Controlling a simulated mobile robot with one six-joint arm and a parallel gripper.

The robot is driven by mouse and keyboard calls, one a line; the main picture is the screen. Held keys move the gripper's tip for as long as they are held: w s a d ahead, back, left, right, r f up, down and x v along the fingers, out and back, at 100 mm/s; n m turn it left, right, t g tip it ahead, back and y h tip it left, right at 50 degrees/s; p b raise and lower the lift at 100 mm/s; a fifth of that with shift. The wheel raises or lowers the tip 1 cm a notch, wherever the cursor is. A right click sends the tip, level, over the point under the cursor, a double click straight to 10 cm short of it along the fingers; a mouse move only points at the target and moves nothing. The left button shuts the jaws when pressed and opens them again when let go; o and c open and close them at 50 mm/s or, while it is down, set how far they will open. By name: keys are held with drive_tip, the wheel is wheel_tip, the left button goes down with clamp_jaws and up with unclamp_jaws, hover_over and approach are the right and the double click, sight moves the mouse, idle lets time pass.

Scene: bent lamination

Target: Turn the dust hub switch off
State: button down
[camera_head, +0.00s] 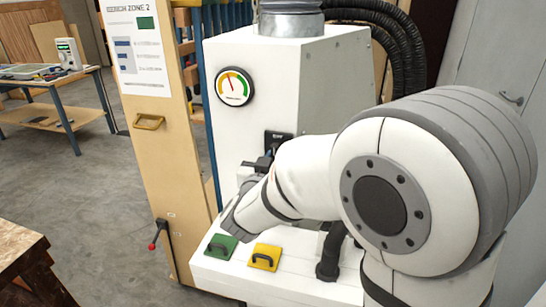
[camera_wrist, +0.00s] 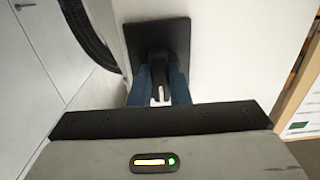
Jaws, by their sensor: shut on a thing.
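The dust hub is a white cabinet (camera_head: 262,62) with a round gauge on its front. Its switch is a black plate (camera_head: 278,138), partly hidden by my arm in the head view. In the wrist view the switch plate (camera_wrist: 176,32) is close up and looks turned upside down or on its side; I cannot tell which. A dark lever (camera_wrist: 157,68) stands out from it. My gripper (camera_wrist: 158,88) has its blue fingers on either side of the lever and is shut on it. In the head view my gripper (camera_head: 259,163) is at the cabinet front.
A green block (camera_head: 221,247) and a yellow block (camera_head: 265,257), each with a handle, sit on the white ledge below. A wooden post (camera_head: 160,190) stands to the left. Black hoses (camera_head: 400,50) hang at the right. A workbench (camera_head: 55,95) is far left.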

idle(0.4)
drive_tip(key=c, duration=1.4)
unclamp_jaws()
drive_tip(key=shift+o, duration=0.2)
drive_tip(key=v, duration=0.7)
drive_tip(key=shift+s+a+b, duration=0.15)
drive_tip(key=shift+s+b, duration=0.2)
drive_tip(key=shift+b, duration=0.1)
